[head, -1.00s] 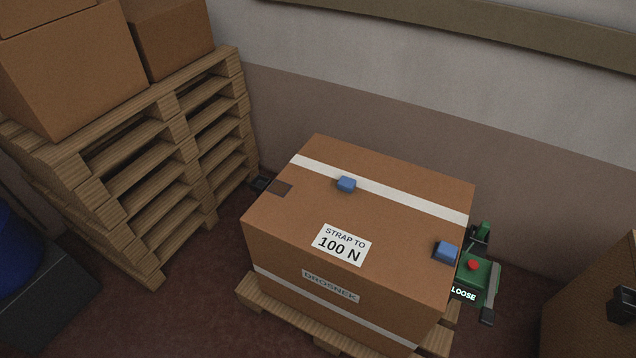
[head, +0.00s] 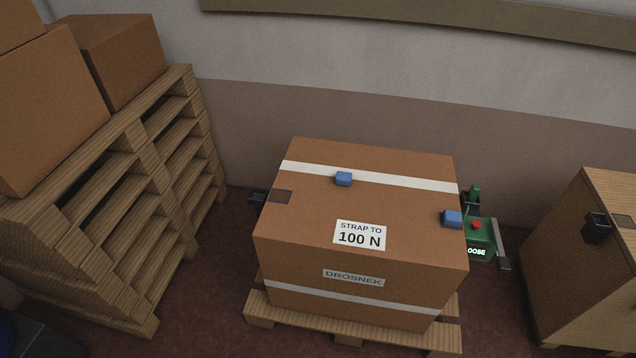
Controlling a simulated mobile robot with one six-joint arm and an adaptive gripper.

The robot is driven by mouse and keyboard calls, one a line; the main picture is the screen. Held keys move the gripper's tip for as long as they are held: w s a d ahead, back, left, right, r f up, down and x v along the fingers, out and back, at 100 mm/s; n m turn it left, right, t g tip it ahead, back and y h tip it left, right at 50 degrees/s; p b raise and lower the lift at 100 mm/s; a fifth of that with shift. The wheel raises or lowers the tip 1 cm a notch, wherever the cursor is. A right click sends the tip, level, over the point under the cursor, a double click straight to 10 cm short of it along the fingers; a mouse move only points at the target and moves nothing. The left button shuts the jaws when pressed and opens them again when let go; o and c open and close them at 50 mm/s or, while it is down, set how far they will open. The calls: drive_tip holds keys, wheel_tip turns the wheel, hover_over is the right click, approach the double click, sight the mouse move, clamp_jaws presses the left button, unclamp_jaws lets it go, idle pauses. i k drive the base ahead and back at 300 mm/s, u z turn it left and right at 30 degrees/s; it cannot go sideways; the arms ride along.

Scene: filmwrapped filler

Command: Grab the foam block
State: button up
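A cardboard box (head: 305,225) stands on a low wooden pallet (head: 335,330), with a white band over its top and another around its lower side. A small blue block (head: 344,179) lies on the top, touching or overlapping the front edge of the white band (head: 400,180). A second blue block (head: 452,219) sits at the top's right edge. No thing is marked as foam, and I cannot tell whether either blue block is the foam block. My gripper is not in view.
A green device (head: 481,233) with a red button and a partly hidden "LOOSE" label stands right of the box. Stacked pallets (head: 150,200) bearing cartons are at left. Another carton (head: 565,260) with a black bracket is at right. Bare floor shows between them.

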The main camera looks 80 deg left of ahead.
sight(344, 178)
drive_tip(key=k, duration=1.25)
drive_tip(key=u, duration=2.55)
drive_tip(key=i, duration=0.5)
drive_tip(key=u, duration=0.15)
